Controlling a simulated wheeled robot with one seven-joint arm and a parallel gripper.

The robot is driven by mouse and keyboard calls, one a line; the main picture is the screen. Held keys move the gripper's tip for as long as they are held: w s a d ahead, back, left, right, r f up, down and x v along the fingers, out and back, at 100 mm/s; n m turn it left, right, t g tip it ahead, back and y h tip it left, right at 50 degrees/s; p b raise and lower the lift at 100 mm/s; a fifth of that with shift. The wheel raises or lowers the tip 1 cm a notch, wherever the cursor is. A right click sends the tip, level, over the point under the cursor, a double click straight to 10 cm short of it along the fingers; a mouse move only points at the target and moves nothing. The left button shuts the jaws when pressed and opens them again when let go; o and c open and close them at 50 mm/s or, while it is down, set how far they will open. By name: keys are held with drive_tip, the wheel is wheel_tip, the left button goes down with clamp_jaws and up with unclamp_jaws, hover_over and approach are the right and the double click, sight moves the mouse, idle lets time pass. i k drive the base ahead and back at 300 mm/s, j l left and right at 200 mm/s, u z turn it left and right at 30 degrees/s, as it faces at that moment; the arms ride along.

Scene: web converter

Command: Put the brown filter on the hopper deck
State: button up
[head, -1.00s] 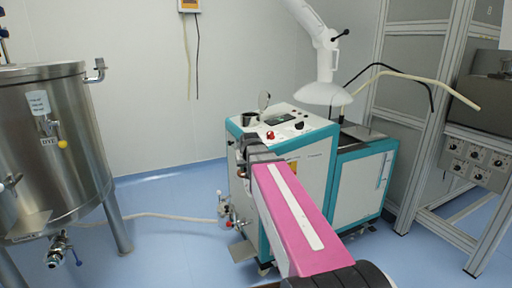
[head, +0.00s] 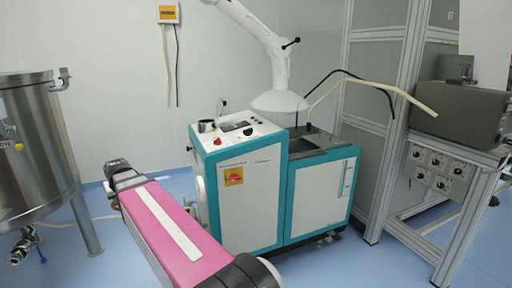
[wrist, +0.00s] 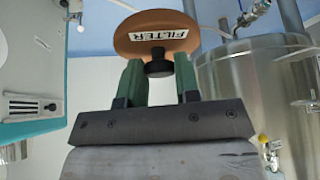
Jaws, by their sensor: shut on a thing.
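The brown filter (wrist: 157,32) is a round disc with a white label reading FILTER, seen in the wrist view. My gripper (wrist: 158,78) is shut on the black knob under it, one green finger on each side, and holds it in the air. In the head view neither filter nor gripper can be made out; my pink arm reaches to the left of the machine. The teal and white machine (head: 240,197) stands at the centre. Its left top (head: 257,131) carries a small cup, a display and knobs; its lower right top has a dark recess. Which surface is the hopper deck, I cannot tell for certain.
A white extraction hood (head: 279,101) hangs low over the machine's top. A steel tank (head: 35,150) stands at the left. A grey frame rack (head: 385,130) and a bench with a control box (head: 438,165) are at the right. Blue floor is open in front.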

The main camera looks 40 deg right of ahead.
sight(293, 147)
drive_tip(key=k+l+u, duration=0.15)
drive_tip(key=u, duration=0.25)
drive_tip(key=k+l+u, duration=0.1)
drive_tip(key=u, duration=0.3)
drive_tip(key=k+u, duration=0.2)
drive_tip(key=u, duration=0.2)
drive_tip(key=k+u, duration=0.15)
drive_tip(key=u, duration=0.25)
drive_tip(key=k+l+u, duration=0.1)
drive_tip(key=k+u, duration=0.25)
drive_tip(key=k, duration=0.2)
drive_tip(key=z, duration=0.45)
drive_tip(key=k+l+z, duration=0.1)
drive_tip(key=z, duration=0.8)
drive_tip(key=k+l+z, duration=0.1)
drive_tip(key=z, duration=0.35)
drive_tip(key=l+z, duration=0.15)
drive_tip(key=z, duration=0.25)
drive_tip(key=l+z, duration=0.1)
drive_tip(key=z, duration=0.35)
